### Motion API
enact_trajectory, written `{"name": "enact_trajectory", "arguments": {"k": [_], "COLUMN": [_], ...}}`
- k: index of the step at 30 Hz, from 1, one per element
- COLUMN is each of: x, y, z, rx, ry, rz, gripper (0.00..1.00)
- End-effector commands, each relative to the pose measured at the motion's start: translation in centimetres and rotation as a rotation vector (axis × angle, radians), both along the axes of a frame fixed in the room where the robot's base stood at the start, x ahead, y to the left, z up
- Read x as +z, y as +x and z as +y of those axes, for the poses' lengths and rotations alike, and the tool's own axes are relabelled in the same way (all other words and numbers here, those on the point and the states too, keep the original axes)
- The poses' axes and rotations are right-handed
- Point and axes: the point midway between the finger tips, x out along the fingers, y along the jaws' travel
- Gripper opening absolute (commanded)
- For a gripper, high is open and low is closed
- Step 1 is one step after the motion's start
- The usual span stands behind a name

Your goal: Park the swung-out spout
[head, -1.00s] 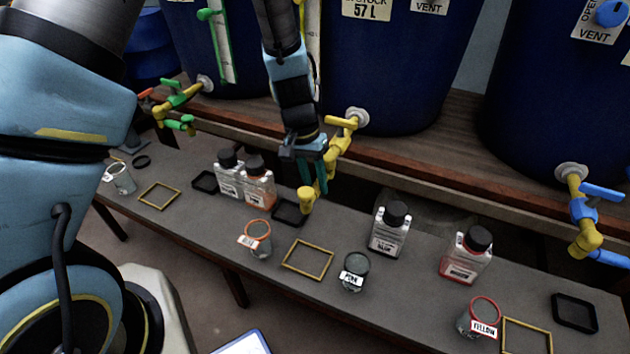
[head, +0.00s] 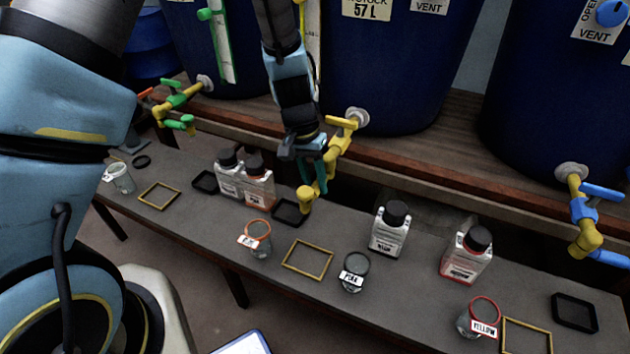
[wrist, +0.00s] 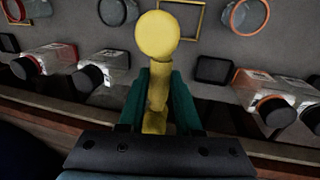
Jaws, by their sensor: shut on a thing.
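The swung-out spout (head: 307,199) is yellow and belongs to the tap on the middle blue vat (head: 390,70). It reaches out over the bench, and its end hangs near a black square tray (head: 289,212). My gripper (head: 315,178) is shut on the spout, with its teal fingers on either side of the yellow pipe. In the wrist view the spout (wrist: 157,88) runs between the fingers, and its round yellow end (wrist: 157,36) shows beyond them. The part of the pipe behind the fingers is partly hidden.
Two bottles (head: 244,180) stand close to the left of the spout. An orange-rimmed jar (head: 259,240) and a yellow frame (head: 308,260) are in front. A grey-liquid jar (head: 354,271) and two more bottles (head: 390,230) stand to the right. The wooden ledge (head: 440,150) runs behind.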

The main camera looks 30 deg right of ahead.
Motion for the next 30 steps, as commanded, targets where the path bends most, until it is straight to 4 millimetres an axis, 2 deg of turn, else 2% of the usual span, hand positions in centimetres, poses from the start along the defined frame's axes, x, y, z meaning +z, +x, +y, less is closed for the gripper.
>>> {"name": "enact_trajectory", "arguments": {"k": [11,30], "x": [0.0,0.1], "y": [1.3,5.2], "z": [0.5,0.4], "rx": [-0.187,-0.790], "ry": [-0.002,-0.001], "rz": [0.000,0.000], "gripper": [0.00,0.00]}}
